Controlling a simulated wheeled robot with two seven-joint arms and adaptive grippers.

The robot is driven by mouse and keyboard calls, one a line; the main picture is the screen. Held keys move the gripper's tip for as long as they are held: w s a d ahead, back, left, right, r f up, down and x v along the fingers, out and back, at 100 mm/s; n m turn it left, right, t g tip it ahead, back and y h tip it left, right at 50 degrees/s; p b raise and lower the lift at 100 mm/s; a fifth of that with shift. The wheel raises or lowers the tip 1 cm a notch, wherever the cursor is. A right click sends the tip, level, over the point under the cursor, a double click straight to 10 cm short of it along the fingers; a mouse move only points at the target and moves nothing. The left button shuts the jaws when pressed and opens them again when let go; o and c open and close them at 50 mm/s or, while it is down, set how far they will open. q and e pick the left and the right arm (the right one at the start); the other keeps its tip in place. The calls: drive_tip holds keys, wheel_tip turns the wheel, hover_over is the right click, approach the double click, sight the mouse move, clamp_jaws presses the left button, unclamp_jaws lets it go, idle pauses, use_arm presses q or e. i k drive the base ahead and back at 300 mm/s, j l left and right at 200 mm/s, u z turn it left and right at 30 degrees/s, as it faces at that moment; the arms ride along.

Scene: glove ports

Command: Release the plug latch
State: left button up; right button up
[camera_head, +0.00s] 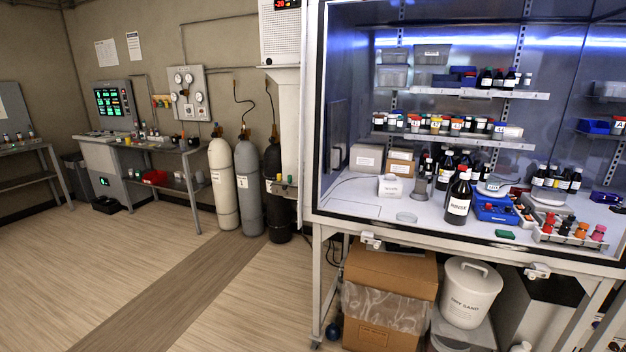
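Neither of my grippers shows in the head view. I cannot make out a plug latch with certainty. A lit glass-fronted cabinet (312,120) stands on a metal-framed bench at the right. Two small white fittings sit on the bench's front edge, a left fitting (370,240) and a right fitting (537,271). They are too small to tell what they are or whether either has a latch.
Inside the cabinet are a large dark bottle (458,198), a blue tray (495,209) and a vial rack (570,238). Beneath stand a cardboard box (390,275) and a lidded white bucket (468,295). Gas cylinders (248,187) stand left. The floor at left is clear.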

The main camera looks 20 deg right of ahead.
sight(287, 186)
drive_tip(key=i+j+z, duration=0.85)
drive_tip(key=j, duration=0.15)
